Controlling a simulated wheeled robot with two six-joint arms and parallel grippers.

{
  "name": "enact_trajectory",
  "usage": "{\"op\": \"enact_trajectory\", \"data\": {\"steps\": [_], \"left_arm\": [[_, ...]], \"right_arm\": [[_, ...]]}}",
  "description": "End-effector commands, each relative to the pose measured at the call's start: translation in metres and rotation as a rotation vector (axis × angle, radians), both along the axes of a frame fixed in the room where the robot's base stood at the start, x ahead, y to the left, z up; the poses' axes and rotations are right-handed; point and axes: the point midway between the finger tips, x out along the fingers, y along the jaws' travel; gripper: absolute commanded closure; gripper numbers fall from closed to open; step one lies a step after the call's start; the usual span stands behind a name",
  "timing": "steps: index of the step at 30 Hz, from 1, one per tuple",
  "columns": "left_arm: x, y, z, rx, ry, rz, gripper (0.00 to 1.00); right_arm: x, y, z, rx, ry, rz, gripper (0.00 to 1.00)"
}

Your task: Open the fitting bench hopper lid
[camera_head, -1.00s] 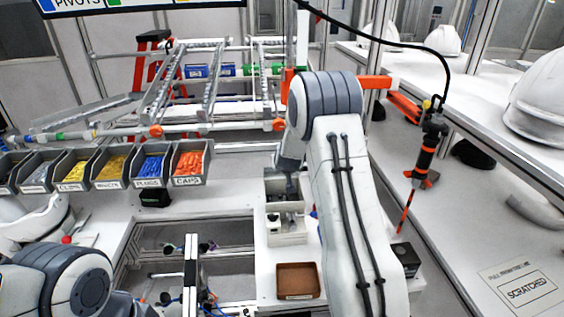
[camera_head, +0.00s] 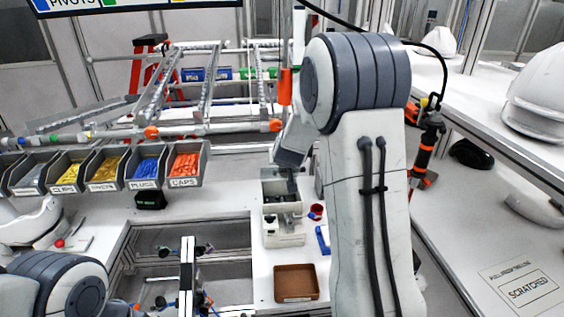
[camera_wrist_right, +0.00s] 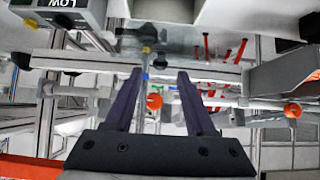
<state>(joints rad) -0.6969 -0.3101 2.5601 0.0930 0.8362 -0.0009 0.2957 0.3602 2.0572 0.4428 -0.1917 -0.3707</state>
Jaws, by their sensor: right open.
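The bench hopper looks to be the narrow grey-and-white box (camera_head: 284,232) right of the bench cut-out in the head view. Its upper part shows a grey tray-like top; I cannot tell where the lid sits or how far it stands open. My right gripper (camera_head: 291,186) reaches down at the hopper's top, its tips small and partly hidden by my wrist. In the right wrist view my right gripper (camera_wrist_right: 160,76) has its two dark fingers apart with nothing clearly held between them. My left forearm shows at the lower left of the head view, but its gripper does not.
A brown tray (camera_head: 296,283) lies in front of the hopper. A red cup (camera_head: 317,212) and a blue item (camera_head: 322,239) are beside it. Labelled parts bins (camera_head: 185,165) line the left. A hanging tool (camera_head: 428,150) is right of my arm. A LOW label (camera_wrist_right: 68,20) shows in the wrist view.

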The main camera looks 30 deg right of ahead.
Motion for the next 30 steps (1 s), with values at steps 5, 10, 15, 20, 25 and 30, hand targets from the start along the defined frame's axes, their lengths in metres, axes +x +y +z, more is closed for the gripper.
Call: {"op": "enact_trajectory", "data": {"steps": [5, 10, 15, 20, 25, 30], "left_arm": [[0.0, 0.0, 0.001, 0.0, 0.0, 0.0, 0.56], [0.0, 0.0, 0.001, 0.0, 0.0, 0.0, 0.56], [0.0, 0.0, -0.001, 0.0, 0.0, 0.0, 0.56], [0.0, 0.0, -0.012, 0.0, 0.0, 0.0, 0.56], [0.0, 0.0, -0.034, 0.0, 0.0, 0.001, 0.56], [0.0, 0.0, -0.052, 0.0, 0.0, 0.001, 0.56]], "right_arm": [[-0.007, 0.003, 0.006, 0.0, 0.001, 0.0, 0.45], [-0.008, 0.004, 0.006, 0.001, 0.002, 0.0, 0.45], [-0.008, 0.011, 0.005, 0.006, 0.007, 0.015, 0.87], [-0.021, 0.09, -0.005, 0.062, 0.076, 0.171, 1.0], [-0.11, 0.246, -0.033, 0.143, 0.31, 0.518, 1.0], [-0.246, 0.322, -0.06, 0.116, 0.595, 0.805, 1.0]]}}
